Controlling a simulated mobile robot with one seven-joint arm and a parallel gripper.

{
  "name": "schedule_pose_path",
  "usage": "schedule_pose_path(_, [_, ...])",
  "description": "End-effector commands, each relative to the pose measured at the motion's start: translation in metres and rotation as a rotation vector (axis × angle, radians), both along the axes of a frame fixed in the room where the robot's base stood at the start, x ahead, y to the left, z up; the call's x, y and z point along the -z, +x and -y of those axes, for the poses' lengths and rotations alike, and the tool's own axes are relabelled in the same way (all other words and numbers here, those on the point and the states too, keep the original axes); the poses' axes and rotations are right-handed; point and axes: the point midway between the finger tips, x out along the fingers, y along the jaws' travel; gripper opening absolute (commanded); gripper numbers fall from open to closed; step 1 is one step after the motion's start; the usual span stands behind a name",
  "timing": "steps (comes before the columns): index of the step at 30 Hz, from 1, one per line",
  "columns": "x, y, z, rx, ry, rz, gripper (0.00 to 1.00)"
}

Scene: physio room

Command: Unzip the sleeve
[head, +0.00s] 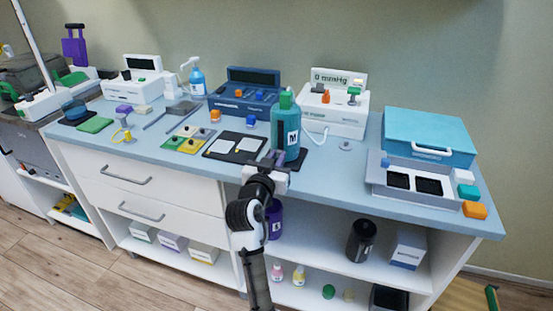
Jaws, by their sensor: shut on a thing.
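I cannot make out a sleeve or its zip for sure. A teal, bottle-shaped thing (291,112) with a green top and a white label marked M stands upright on the blue counter; whether its teal side is a sleeve I cannot tell. My gripper (273,158) is at its lower left, in front of it, close to the counter's front edge. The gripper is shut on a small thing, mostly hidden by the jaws. A dark tray (225,155) with two pale pads lies just left of the gripper.
Behind stand a dark blue case (245,91) and a white device (339,110) reading 0 mmHg. At right are a grey tray (409,197) and a teal box (430,132). Colored pads (187,139) lie left. Open shelves (315,255) with bottles are below the counter.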

Motion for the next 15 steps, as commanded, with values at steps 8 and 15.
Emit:
schedule_pose_path(8, [-0.059,0.0,-0.001,-0.001,0.0,0.006,0.0])
schedule_pose_path(15, [-0.089,0.0,0.0,0.0,0.0,0.003,0.0])
